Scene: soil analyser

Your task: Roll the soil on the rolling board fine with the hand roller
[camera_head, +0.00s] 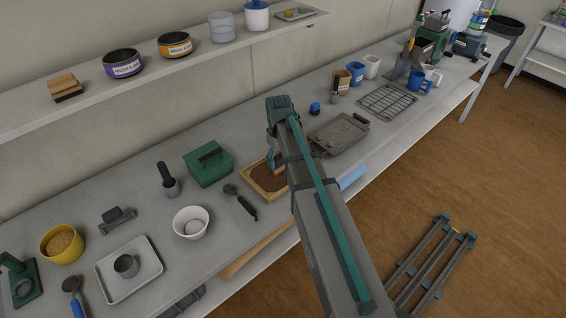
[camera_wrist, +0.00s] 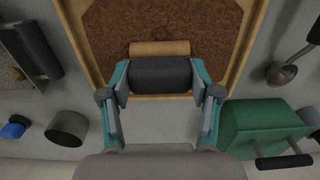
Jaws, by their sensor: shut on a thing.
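The rolling board (camera_head: 250,189) is a shallow wood-framed tray on the bench, partly hidden by my arm in the head view. Its frame (camera_wrist: 79,45) also shows in the wrist view. Brown crumbly soil (camera_wrist: 110,25) covers its bed. My gripper (camera_wrist: 160,76) is shut on the dark grey handle of the hand roller (camera_wrist: 160,48), a finger at each end. The roller's light wooden cylinder lies level over the soil, close to one long edge of the frame. I cannot tell whether it touches the soil. In the head view my wrist hides most of the roller.
A green lidded box (camera_head: 207,165) stands close left of the board. A grey metal tray (camera_head: 339,134) stands close right of the board. A shelf (camera_head: 110,75) runs along the wall.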

